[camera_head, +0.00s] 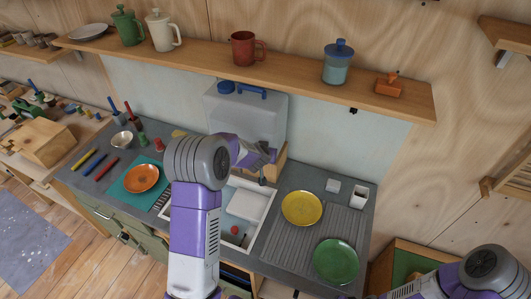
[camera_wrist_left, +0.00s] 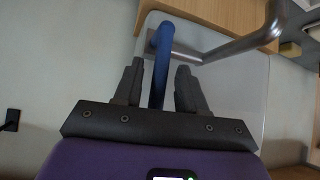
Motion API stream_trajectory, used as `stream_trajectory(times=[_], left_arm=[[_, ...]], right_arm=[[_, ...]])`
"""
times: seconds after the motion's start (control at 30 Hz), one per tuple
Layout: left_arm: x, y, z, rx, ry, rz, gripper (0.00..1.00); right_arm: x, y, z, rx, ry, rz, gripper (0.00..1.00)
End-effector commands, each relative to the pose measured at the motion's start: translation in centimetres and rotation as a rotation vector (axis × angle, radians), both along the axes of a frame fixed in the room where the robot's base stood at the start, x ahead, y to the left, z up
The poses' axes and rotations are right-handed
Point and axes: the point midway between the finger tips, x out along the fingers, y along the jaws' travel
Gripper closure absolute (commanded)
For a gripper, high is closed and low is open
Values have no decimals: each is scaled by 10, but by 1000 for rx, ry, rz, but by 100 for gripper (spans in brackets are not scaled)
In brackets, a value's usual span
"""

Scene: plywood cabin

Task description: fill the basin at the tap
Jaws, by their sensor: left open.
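The tap's grey metal spout (camera_wrist_left: 240,45) runs across the upper part of the left wrist view, with a blue lever (camera_wrist_left: 161,60) at its left. My left gripper (camera_wrist_left: 160,72) is open, with one dark finger on each side of the lever. Whether a finger touches it, I cannot tell. In the head view my left gripper (camera_head: 258,158) is by the tap, in front of a translucent water container (camera_head: 262,112) with a blue cap. Below is the pale sink basin (camera_head: 254,231), partly hidden by my left arm. No running water shows. My right gripper is out of view.
In the sink lie a white square object (camera_head: 246,204) and a small red item (camera_head: 234,230). A yellow plate (camera_head: 301,208) and a green plate (camera_head: 336,261) are right of it. A shelf (camera_head: 200,60) with mugs and jars hangs above.

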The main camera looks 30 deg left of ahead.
Motion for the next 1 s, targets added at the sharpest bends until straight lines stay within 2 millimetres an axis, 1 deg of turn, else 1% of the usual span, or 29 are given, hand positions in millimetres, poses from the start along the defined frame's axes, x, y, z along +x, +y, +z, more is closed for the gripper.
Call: stream_trajectory(times=[0.2, 0.4, 0.57, 1.0], left_arm=[[-23, -7, 26, 1, -4, -1, 59], [-43, -11, 45, 1, -3, 1, 59], [-50, -12, 49, 0, -2, 3, 59], [-50, -12, 49, 0, -2, 1, 59]], right_arm=[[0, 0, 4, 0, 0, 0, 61], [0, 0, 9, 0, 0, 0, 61], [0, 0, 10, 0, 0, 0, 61], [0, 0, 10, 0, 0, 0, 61]])
